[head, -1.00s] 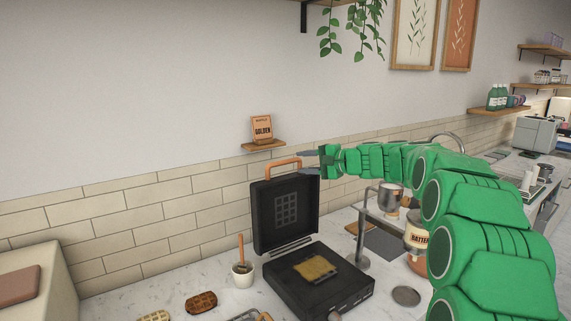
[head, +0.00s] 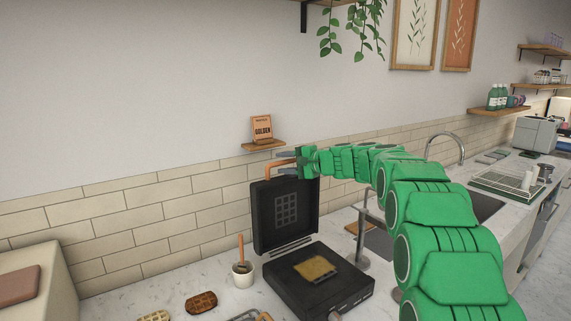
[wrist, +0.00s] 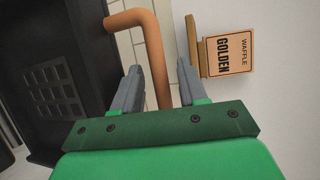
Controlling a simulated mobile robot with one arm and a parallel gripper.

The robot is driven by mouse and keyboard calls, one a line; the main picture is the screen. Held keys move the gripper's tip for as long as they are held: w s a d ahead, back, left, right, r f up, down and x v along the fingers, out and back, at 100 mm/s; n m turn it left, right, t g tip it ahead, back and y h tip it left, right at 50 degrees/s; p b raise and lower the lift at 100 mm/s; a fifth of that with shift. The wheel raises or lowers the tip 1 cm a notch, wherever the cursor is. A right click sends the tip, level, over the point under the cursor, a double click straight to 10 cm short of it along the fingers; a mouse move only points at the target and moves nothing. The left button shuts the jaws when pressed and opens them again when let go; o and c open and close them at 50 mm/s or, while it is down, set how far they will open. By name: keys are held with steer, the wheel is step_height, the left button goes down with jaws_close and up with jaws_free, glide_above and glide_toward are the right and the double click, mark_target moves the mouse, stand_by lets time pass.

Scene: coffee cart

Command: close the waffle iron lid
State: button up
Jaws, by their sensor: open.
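The black waffle iron stands on the counter with its lid (head: 286,222) raised upright. Its base (head: 318,285) lies flat with a golden batter patch (head: 316,267) on the plate. The lid's orange handle (head: 274,168) is at the top edge. My gripper (head: 286,163) is at the right part of the handle, with its fingers pointing left. In the wrist view the orange handle (wrist: 157,60) runs between the two open fingers of my gripper (wrist: 158,75), with gaps beside it. The dark lid (wrist: 60,75) is at the left there. I cannot tell whether a finger touches the handle.
A small shelf (head: 263,146) with a "Waffle Golden" card (head: 261,129) is on the wall just behind the handle. A white cup (head: 243,274) with an orange-handled tool stands left of the iron. Waffles (head: 201,302) lie at the front left. A sink (head: 485,205) is at the right.

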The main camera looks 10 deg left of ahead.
jaws_close()
steer(key=shift+s+d+r, duration=0.1)
steer(key=shift+s+d, duration=0.35)
steer(key=shift+s, duration=0.1)
steer(key=s+d+f, duration=0.3)
steer(key=s+d, duration=0.4)
steer(key=s+d+f, duration=0.4)
steer(key=s+d, duration=0.4)
steer(key=s+d+f+n+t+y, duration=0.1)
steer(key=s+d+f+y, duration=0.2)
steer(key=f, duration=0.5)
steer(key=s+d+f+n+t+y, duration=0.1)
steer(key=s+d+f+n+y, duration=0.1)
steer(key=f, duration=0.5)
steer(key=shift+s+d+f+y, duration=0.4)
steer(key=shift+s+d+y, duration=0.4)
steer(key=shift+d+y, duration=0.1)
